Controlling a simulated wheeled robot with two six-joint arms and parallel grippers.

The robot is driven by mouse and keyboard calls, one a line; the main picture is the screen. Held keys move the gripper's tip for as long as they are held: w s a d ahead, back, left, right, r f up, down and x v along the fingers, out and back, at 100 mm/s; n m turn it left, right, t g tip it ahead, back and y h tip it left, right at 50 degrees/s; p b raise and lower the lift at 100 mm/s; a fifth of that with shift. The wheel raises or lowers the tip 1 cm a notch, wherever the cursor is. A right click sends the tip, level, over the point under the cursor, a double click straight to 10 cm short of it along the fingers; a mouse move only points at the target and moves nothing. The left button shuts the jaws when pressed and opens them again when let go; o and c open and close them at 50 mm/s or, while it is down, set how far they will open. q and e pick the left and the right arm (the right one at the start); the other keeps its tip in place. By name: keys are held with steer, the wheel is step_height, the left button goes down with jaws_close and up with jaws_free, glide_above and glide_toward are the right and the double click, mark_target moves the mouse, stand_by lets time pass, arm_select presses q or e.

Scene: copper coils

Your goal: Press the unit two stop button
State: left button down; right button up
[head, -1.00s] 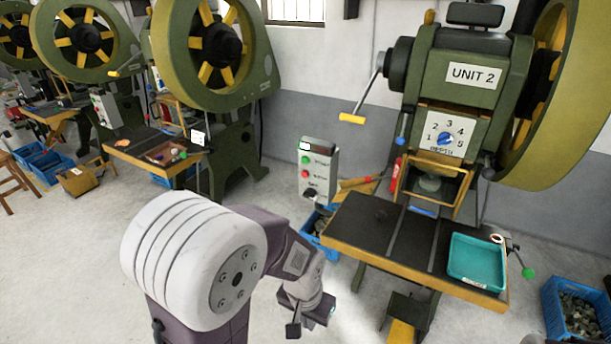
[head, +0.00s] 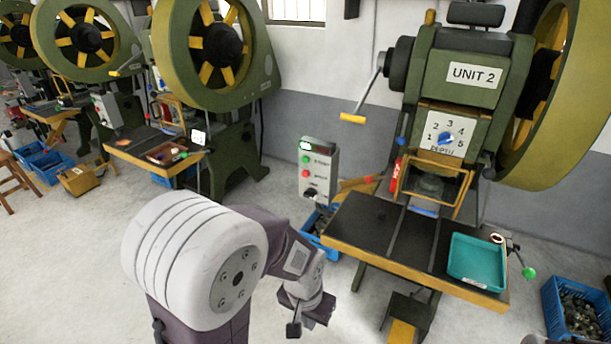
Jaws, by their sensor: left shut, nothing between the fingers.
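The press labelled UNIT 2 (head: 474,75) stands at the right. A grey control box (head: 318,172) stands on the left of its table, with a green button (head: 306,159) above a red stop button (head: 306,173) and a dark knob (head: 310,194) below. My left gripper (head: 318,314) is low in the picture, below the box and left of the table, apart from both. It points partly away and looks shut and empty; its fingertips are small and hard to make out. My right gripper is not in view.
The press table (head: 385,240) with a teal tray (head: 476,262) lies right of my left gripper. A blue crate (head: 575,310) of metal pieces stands at the lower right, and another (head: 312,222) under the box. Similar presses stand at the left. Floor at the lower left is clear.

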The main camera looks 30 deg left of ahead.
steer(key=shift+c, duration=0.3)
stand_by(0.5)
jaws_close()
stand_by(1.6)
